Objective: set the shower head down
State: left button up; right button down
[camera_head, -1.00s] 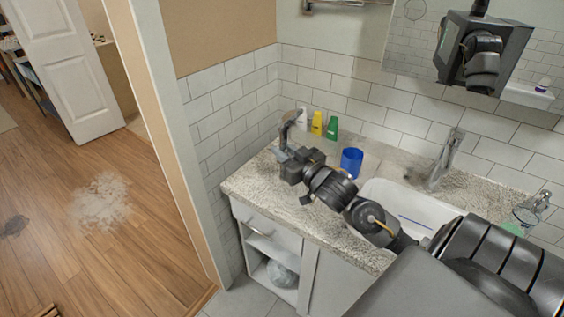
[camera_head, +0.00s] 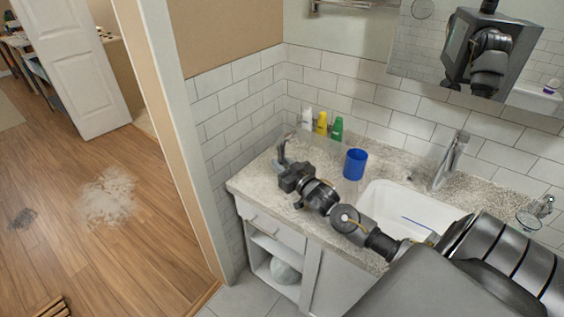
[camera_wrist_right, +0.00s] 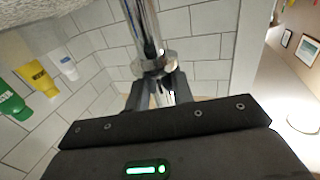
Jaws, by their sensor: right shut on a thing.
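The chrome shower head (camera_head: 282,149) is held upright in my right gripper (camera_head: 283,168) over the left end of the stone countertop (camera_head: 250,180). In the right wrist view, a shiny chrome tube with a collar (camera_wrist_right: 143,30) runs up from between the dark fingers of my right gripper (camera_wrist_right: 160,88), which are shut on it. It is low over the counter, but I cannot tell whether it touches the surface. My left gripper is not in view.
A white bottle (camera_head: 307,118), a yellow bottle (camera_head: 322,123) and a green bottle (camera_head: 337,129) stand by the tiled wall. A blue cup (camera_head: 355,164) stands between my right arm and the wall. The sink (camera_head: 395,200) and faucet (camera_head: 450,160) are farther right.

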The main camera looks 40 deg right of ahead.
jog(key=shift+f, duration=0.15)
jog(key=c, duration=1.2)
grip_release()
jog(key=shift+r, duration=0.25)
jog(key=s+b, duration=0.2)
jog(key=s, duration=1)
jog(key=shift+a, duration=0.2)
